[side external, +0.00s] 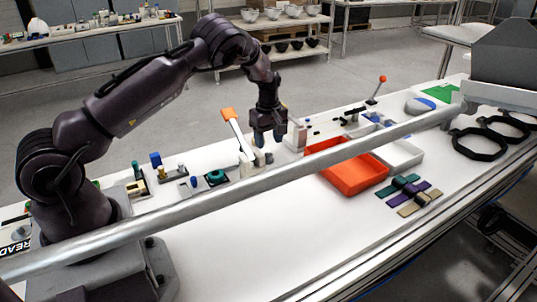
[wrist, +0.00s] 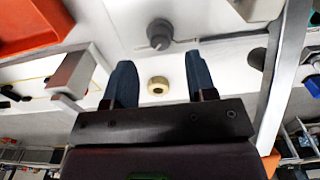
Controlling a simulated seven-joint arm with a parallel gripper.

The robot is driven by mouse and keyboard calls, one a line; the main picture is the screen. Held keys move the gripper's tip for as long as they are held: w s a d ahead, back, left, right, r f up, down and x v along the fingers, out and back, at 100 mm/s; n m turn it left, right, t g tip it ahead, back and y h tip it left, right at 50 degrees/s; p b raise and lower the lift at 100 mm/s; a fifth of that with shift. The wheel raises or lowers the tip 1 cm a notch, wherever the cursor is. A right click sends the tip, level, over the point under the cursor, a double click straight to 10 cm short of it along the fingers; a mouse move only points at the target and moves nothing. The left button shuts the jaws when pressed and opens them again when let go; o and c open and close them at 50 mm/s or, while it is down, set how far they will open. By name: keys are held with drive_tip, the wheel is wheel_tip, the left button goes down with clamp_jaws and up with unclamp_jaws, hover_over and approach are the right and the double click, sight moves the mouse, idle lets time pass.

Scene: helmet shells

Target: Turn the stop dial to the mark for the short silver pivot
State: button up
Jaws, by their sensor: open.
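In the wrist view a round grey dial (wrist: 159,34) with a raised grip bar sits on a white surface, just beyond my fingertips. A cream ring-shaped part (wrist: 158,86) with a dark centre shows between the fingers, nearer the palm. My gripper (wrist: 160,66) is open, with nothing held between its two blue-grey fingers. In the side view my gripper (side external: 268,138) points down over the bench beside the orange-handled lever (side external: 235,132). I cannot make out the dial there, nor read its marks in either view. I cannot identify the short silver pivot.
An orange tray (side external: 352,172) and a white tray (side external: 402,154) stand right of my gripper. Small fixtures, including a teal knob (side external: 216,177), stand to its left. A long metal rail (side external: 200,208) crosses the foreground of the side view. Straps (side external: 410,194) lie on the bench.

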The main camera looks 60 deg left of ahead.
sight(269, 154)
wheel_tip(269, 154, down, 6)
drive_tip(key=shift+r, duration=0.15)
drive_tip(key=c, duration=0.9)
